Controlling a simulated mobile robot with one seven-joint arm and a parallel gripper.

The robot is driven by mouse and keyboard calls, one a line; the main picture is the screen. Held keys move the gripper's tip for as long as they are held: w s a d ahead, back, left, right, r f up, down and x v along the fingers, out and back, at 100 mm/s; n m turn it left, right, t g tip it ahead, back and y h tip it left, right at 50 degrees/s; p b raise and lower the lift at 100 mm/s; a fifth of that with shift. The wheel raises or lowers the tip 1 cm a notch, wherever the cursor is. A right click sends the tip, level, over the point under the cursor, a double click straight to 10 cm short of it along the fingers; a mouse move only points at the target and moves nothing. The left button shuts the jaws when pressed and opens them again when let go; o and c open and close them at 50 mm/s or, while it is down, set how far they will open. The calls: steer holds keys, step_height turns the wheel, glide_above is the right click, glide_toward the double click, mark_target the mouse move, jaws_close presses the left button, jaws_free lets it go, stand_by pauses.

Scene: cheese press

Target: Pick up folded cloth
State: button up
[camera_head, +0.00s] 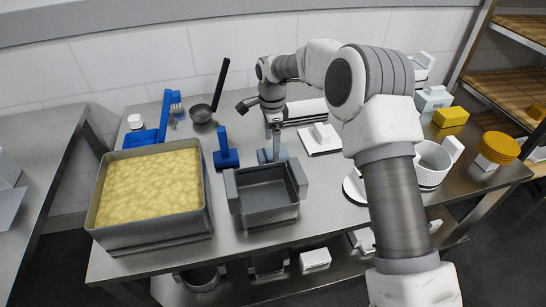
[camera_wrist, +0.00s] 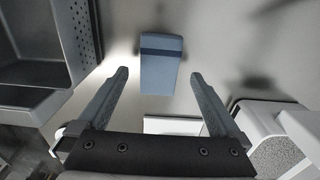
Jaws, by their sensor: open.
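The folded cloth (camera_wrist: 162,72) is a blue-grey block with a dark blue stripe, lying flat on the steel table. In the head view the cloth (camera_head: 266,156) lies just behind the grey mould, partly hidden by my gripper (camera_head: 276,140). In the wrist view my gripper (camera_wrist: 158,76) is open and empty, one finger on each side of the cloth's near end in the picture. The cloth lies beyond the fingertips and I see no contact. How high the fingers are above it I cannot tell.
The grey rectangular mould (camera_head: 268,200) stands close in front of the cloth. A blue handled tool (camera_head: 226,158) stands to its left. A large vat of yellow curd (camera_head: 152,190) fills the left. A white lidded plate (camera_head: 320,139) lies to the right. A white perforated pot (camera_head: 432,163) stands farther right.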

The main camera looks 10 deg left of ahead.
step_height(320, 180, down, 3)
steer(key=shift+d+f+b, duration=0.1)
steer(key=shift+f+b, duration=0.05)
steer(key=shift+b, duration=0.15)
steer(key=c, duration=1.4)
